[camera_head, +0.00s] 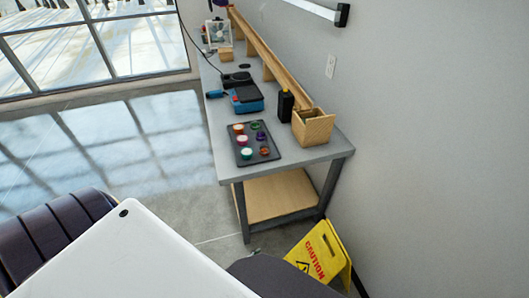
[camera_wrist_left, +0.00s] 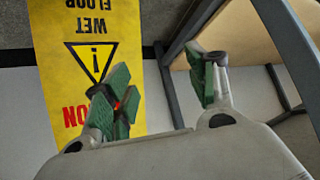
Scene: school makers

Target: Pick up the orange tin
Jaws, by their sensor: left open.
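Several small round tins sit in rows on a dark tray (camera_head: 254,158) near the front end of the grey bench. A tin with an orange-brown top (camera_head: 265,151) is at the tray's front right corner. Another reddish-orange one (camera_head: 238,128) is at its back left; at this size I cannot tell for sure which is the orange tin. My left gripper (camera_wrist_left: 160,72) is open and empty in the left wrist view, its green fingers apart, with the wet-floor sign behind them. No tin shows in that view. My right gripper is not seen.
The grey bench (camera_head: 223,168) stands along the wall, with a lower wooden shelf (camera_head: 270,196). A wooden box (camera_head: 313,128), a black bottle (camera_head: 285,106) and a blue device (camera_head: 247,104) stand around the tray. A yellow caution sign (camera_head: 316,254) stands at the bench's near end.

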